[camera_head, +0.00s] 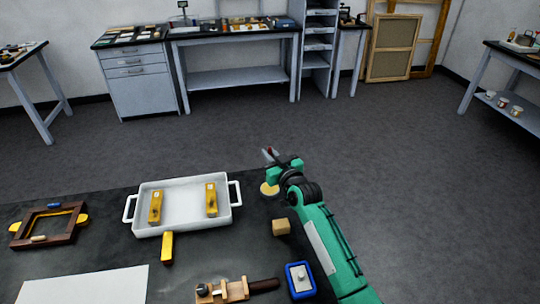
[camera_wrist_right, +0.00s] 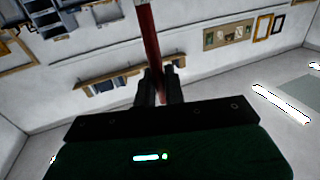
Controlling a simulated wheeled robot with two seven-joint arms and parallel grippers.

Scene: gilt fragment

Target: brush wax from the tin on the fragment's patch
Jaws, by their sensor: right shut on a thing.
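My right gripper (camera_head: 274,158) is raised at the far edge of the dark table (camera_head: 90,200). It is shut on a thin red handle (camera_wrist_right: 150,45), likely the brush, which shows between the fingers in the right wrist view (camera_wrist_right: 160,85). The bristles cannot be made out. A round yellowish disc (camera_head: 268,189), possibly the wax tin, lies just below the gripper, partly hidden by the arm. A dark wooden frame with gilt pieces (camera_head: 28,228) lies at the left; I cannot tell whether it is the fragment, and no patch is clear. My left gripper is not in view.
A white tray (camera_head: 185,226) holds two yellow blocks; another yellow block (camera_head: 167,247) is in front of it. A tan block (camera_head: 281,227), a blue-rimmed dish (camera_head: 300,279) and a wooden clamp-like tool (camera_head: 222,290) lie near my arm. A white sheet (camera_head: 85,287) is at the front left.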

